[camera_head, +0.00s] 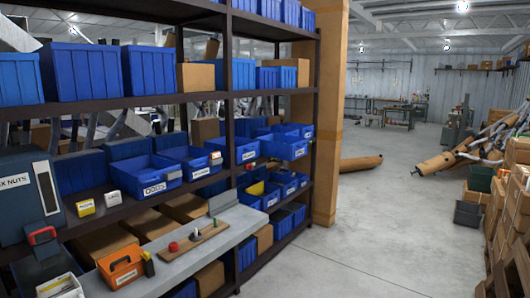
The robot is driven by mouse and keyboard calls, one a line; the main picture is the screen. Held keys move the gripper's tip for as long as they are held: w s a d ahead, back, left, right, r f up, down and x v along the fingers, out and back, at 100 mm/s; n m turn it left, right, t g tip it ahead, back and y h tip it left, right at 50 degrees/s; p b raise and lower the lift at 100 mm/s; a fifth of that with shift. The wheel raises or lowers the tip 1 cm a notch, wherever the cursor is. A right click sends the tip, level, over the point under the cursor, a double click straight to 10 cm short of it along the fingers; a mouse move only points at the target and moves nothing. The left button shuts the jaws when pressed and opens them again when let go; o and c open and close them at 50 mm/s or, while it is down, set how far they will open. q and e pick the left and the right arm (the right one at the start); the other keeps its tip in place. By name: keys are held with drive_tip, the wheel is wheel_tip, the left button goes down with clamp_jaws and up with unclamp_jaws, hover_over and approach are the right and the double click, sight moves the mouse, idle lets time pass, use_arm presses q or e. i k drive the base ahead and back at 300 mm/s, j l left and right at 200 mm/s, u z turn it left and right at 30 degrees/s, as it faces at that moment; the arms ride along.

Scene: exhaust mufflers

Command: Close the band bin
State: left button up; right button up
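Several labelled blue bins stand on the middle shelf, and I cannot tell from the small labels which is the band bin. One blue bin (287,147) at the shelf's right end sticks out past the shelf edge toward the aisle. To its left are a blue bin (240,151), a blue bin with a white label (199,168) and a large open-topped blue bin (148,177) with a bold label. Smaller blue bins (285,184) stand on the shelf below. Neither of my grippers is in view.
A grey ledge (210,243) juts out in front, holding a wooden board with knobs (193,236). An orange box (121,265) stands at its left. A tan post (328,120) stands at the rack's right end.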

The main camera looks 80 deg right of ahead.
sight(271, 145)
drive_tip(key=z, duration=3.05)
drive_tip(key=i+u, duration=0.1)
drive_tip(key=i, duration=0.45)
drive_tip(key=i+l+u, duration=0.1)
drive_tip(key=i, duration=0.4)
drive_tip(key=i+l+u, duration=0.1)
drive_tip(key=i+l, duration=0.15)
drive_tip(key=i, duration=0.3)
drive_tip(key=i+l+u, duration=0.1)
drive_tip(key=i, duration=0.4)
drive_tip(key=i+l+u, duration=0.1)
drive_tip(key=i+l, duration=0.2)
drive_tip(key=i, duration=0.2)
